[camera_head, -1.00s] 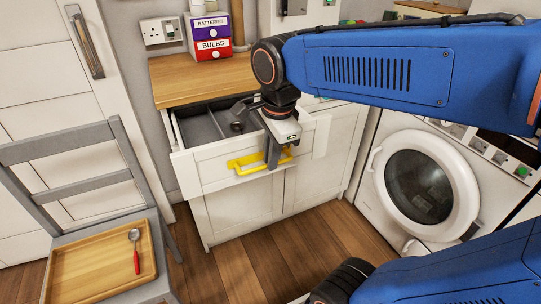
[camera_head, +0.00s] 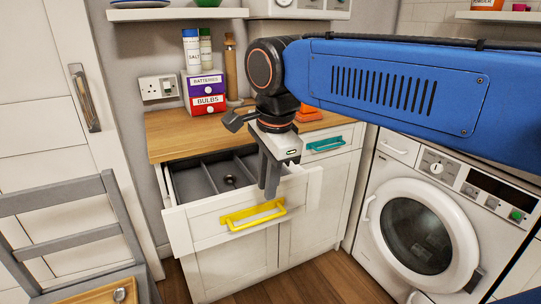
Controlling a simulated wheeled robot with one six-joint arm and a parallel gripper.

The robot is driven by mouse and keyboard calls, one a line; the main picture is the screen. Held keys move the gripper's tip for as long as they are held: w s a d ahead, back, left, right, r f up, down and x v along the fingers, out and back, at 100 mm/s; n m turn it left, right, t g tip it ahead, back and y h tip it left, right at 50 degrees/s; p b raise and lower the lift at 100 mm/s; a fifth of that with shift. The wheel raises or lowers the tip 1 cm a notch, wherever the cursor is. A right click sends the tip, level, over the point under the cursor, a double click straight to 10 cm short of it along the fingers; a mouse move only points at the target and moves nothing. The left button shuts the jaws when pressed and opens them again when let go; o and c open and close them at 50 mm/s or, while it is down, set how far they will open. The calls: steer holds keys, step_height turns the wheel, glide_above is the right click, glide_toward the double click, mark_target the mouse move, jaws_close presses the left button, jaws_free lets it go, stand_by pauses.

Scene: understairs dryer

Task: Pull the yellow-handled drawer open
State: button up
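The yellow handle (camera_head: 253,216) is on the front of the upper left drawer (camera_head: 205,223) of the white cabinet. This drawer stands pulled out, with its grey divided inside (camera_head: 193,181) in view. My gripper (camera_head: 268,193) points down at the drawer front, above the right part of the yellow handle. Its dark fingers appear clear of the handle and hold nothing that I can see. They overlap in this view, so their gap is unclear.
A teal-handled drawer (camera_head: 325,145) beside it is shut. A washing machine or dryer (camera_head: 415,235) stands right, a grey chair (camera_head: 75,235) with a wooden tray (camera_head: 95,293) left. Boxes (camera_head: 207,93) and bottles stand on the wooden worktop (camera_head: 175,140).

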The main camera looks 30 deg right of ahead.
step_height(320, 180, up, 8)
steer(key=s, duration=0.1)
steer(key=shift+s+f, duration=0.25)
stand_by(0.4)
steer(key=s+d+f+n+t, duration=0.1)
steer(key=s+d+f+n, duration=0.1)
steer(key=f+n, duration=0.7)
steer(key=s+d+f+n+t, duration=0.1)
steer(key=s+d+f+n, duration=0.2)
steer(key=f+n, duration=0.6)
step_height(320, 180, down, 4)
steer(key=shift+d+f+t, duration=0.1)
steer(key=shift+d+t, duration=0.2)
steer(key=shift+d, duration=0.05)
